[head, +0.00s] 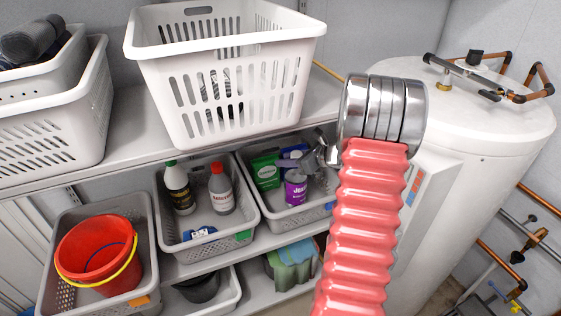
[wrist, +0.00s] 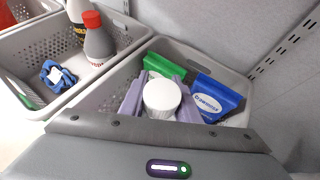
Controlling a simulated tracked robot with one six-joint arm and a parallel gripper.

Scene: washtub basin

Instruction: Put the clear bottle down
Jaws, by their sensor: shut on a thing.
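The clear bottle, with a purple label (head: 296,190), is upright in or just above the right grey basket (head: 252,190) on the lower shelf. My gripper (head: 312,158) reaches in from the right and is shut on it. In the wrist view my gripper's two fingers (wrist: 160,108) stand on either side of its round white cap (wrist: 162,93). The bottle's base is hidden, so I cannot tell whether it touches the basket floor.
A white laundry basket (head: 220,50) sits on the shelf above.

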